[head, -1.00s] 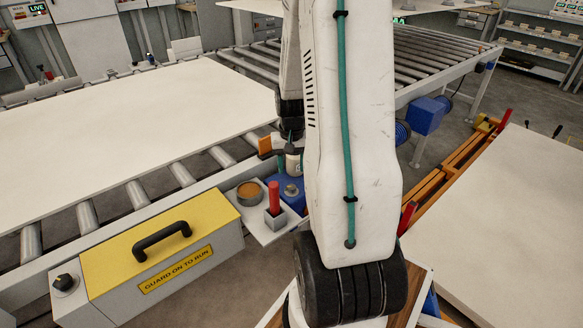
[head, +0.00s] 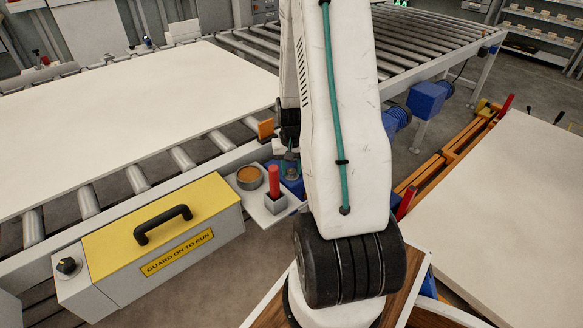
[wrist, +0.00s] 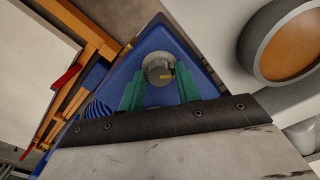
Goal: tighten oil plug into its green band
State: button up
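The oil plug (wrist: 158,68) is a round grey cap with a small yellow mark, set on a blue housing (wrist: 155,38) in the wrist view. My gripper (wrist: 160,80) has green fingers, one on each side of the plug. Whether they touch it is too close to tell. In the head view my gripper (head: 290,158) is low over the blue housing (head: 293,186), partly behind my arm. I cannot make out a green band on the housing.
A round tin with orange contents (head: 249,177) and a red handle on a grey block (head: 274,182) stand close left of the gripper. A yellow-topped guard box (head: 150,226) is nearer. Conveyor rollers (head: 183,158) lie behind, and an orange rail (head: 440,165) lies right.

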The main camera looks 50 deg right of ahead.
aim_at(291, 170)
jog(key=c, duration=0.5)
jog(key=shift+m, duration=1.1)
jog(key=o, duration=1)
notch_tip(291, 170, up, 8)
jog(key=shift+f, duration=0.1)
